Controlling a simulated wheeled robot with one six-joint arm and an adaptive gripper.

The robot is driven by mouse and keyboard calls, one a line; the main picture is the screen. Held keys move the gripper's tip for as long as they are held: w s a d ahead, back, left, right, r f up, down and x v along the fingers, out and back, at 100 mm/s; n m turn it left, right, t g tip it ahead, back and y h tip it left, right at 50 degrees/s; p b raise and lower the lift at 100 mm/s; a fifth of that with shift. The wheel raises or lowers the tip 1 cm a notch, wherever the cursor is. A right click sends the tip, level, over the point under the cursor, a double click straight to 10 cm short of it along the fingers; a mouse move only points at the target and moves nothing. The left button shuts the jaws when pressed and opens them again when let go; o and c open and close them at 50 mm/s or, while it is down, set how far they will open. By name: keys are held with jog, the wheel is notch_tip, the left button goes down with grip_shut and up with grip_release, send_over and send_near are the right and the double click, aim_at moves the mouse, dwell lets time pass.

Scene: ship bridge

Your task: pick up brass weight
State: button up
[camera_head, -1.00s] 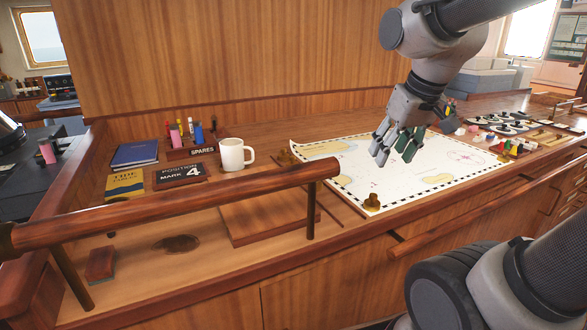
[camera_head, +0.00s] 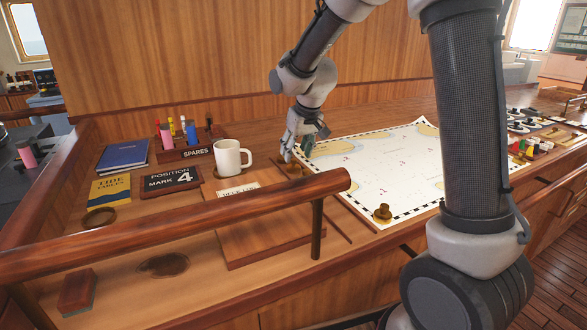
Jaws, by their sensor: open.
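A brass weight (camera_head: 382,214) sits on the near left corner of the white chart (camera_head: 400,165). A second brass-coloured piece (camera_head: 290,169) lies at the chart's far left corner, partly hidden by my gripper. My gripper (camera_head: 297,156) points down with its fingers apart just above and beside that second piece. Whether the fingertips touch it, I cannot tell. Nothing shows held between the fingers.
A white mug (camera_head: 228,157) stands close to the left of my gripper. The SPARES rack (camera_head: 184,155) with several coloured pegs is behind it. A wooden rail (camera_head: 180,220) runs along the front. The chart's middle is clear.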

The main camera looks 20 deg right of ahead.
aim_at(294, 160)
jog(key=x, duration=0.3)
jog(key=shift+f, duration=0.3)
jog(key=shift+c, duration=0.5)
jog(key=shift+s, duration=0.1)
grip_shut()
